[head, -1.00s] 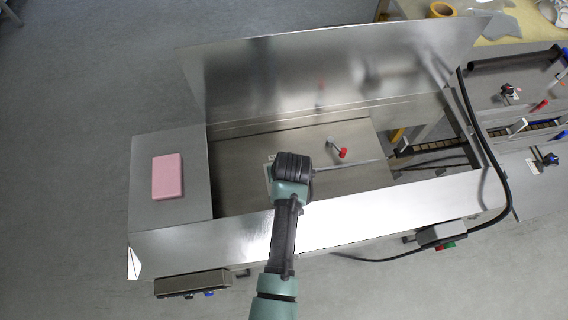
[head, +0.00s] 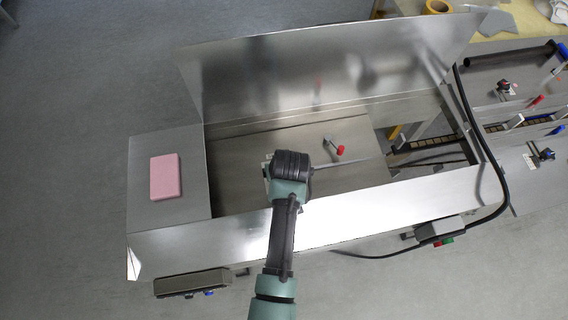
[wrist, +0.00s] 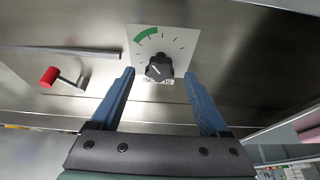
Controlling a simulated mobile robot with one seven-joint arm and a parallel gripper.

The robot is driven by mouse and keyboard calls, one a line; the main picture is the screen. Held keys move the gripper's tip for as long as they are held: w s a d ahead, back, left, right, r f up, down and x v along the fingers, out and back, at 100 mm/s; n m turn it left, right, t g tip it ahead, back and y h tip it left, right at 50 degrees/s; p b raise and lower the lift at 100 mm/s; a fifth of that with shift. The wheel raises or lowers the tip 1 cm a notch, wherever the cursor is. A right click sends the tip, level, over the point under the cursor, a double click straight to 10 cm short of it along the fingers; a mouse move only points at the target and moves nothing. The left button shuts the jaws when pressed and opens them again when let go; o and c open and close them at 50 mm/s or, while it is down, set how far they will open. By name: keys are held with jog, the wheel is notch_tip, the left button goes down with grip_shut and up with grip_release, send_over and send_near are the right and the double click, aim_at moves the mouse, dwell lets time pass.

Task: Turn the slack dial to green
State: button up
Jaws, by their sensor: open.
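The slack dial (wrist: 159,68) is a black knob on a white scale plate (wrist: 182,42) in the wrist view. A green arc (wrist: 146,36) lies at the plate's upper left, with tick marks around the rest. A light pointer line on the knob slants to the upper left; exactly where it points is hard to tell. My gripper (wrist: 160,75) is open, its two blue fingers on either side of the knob, apart from it in the picture. In the head view my wrist (head: 291,170) hides most of the dial and plate.
A red-tipped lever (wrist: 50,76) and a metal rod (wrist: 75,51) are left of the dial in the wrist view. In the head view, a raised metal cover (head: 320,75) stands behind, and a pink block (head: 165,177) lies on the left surface.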

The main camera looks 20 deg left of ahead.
jog(key=v, duration=1.1)
jog(key=shift+s+r, duration=0.15)
jog(key=shift+r, duration=0.25)
